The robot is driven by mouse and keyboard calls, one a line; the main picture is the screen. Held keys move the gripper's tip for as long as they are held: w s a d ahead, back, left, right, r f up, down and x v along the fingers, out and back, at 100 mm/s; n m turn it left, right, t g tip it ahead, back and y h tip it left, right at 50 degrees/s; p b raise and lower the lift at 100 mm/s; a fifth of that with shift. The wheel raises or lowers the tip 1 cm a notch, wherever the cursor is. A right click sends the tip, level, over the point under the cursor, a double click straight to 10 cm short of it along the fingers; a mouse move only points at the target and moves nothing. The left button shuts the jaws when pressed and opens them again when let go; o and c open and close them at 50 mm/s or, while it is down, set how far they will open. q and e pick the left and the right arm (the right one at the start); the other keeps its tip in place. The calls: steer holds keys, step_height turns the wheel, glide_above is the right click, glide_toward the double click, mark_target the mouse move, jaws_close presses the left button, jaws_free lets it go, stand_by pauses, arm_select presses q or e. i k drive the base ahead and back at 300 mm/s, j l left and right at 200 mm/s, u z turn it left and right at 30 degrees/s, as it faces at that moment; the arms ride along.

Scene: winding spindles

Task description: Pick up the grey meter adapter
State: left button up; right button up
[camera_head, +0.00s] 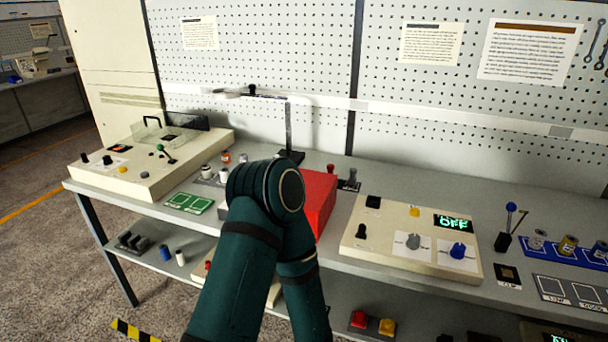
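I cannot tell for sure which item is the grey meter adapter. A grey round knob-like piece (413,241) sits on a white square on the cream control box (372,262). A small dark grey piece (351,181) stands on the bench right of the red box (319,196). One of my teal arms, bent at its elbow, fills the lower middle and hides part of the red box and bench. Neither gripper shows.
The grey bench (330,262) runs across the view, with a lower shelf below. A larger cream console (150,185) stands at the left. A blue rack with several cylinders (568,245) is at the right. A pegboard wall (290,45) closes the back.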

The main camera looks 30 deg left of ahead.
mark_target(352, 180)
steer(key=u, duration=0.75)
steer(key=j+z, duration=0.2)
steer(key=j, duration=0.15)
steer(key=k+j+z, duration=0.2)
steer(key=j, duration=0.15)
steer(key=j+z, duration=0.25)
steer(key=j, duration=0.15)
steer(key=k, duration=0.05)
